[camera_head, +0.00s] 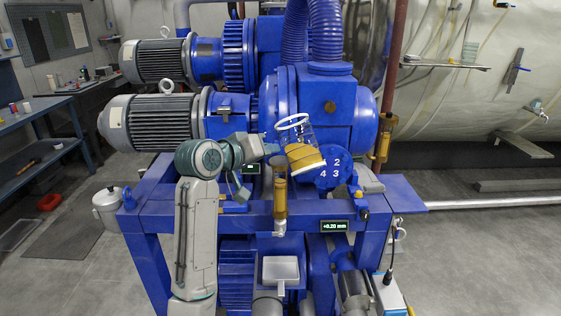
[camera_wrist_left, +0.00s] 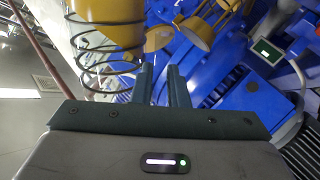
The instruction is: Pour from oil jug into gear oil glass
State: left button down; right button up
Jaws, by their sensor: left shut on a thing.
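The oil jug (camera_head: 305,154) is clear glass with amber oil in its lower part. In the head view it is held above the blue machine, tilted with its white rim up and to the left. My left gripper (camera_head: 272,149) is at its left side, shut on it; the exact grip is hard to make out. The wrist view shows amber oil in the jug (camera_wrist_left: 118,22) beside the gripper fingers (camera_wrist_left: 161,84). An upright amber glass (camera_head: 280,198), probably the gear oil glass, stands below and slightly left of the jug, apart from it. My right gripper is out of view.
Grey motors (camera_head: 153,122) stand behind on the left. A small display (camera_head: 334,226) and a blue frame rail (camera_head: 240,226) are in front. A silver can (camera_head: 107,208) is at far left.

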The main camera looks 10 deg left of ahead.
pick_arm(q)
jog(key=shift+f+m, duration=0.25)
jog(key=shift+m, duration=0.05)
notch_tip(320, 180, down, 8)
jog(key=s+d+m+t, duration=0.2)
jog(key=m+t, duration=0.1)
jog(key=m, duration=0.2)
jog(key=shift+s+f+m+t, duration=0.25)
jog(key=shift+s+m+t, duration=0.15)
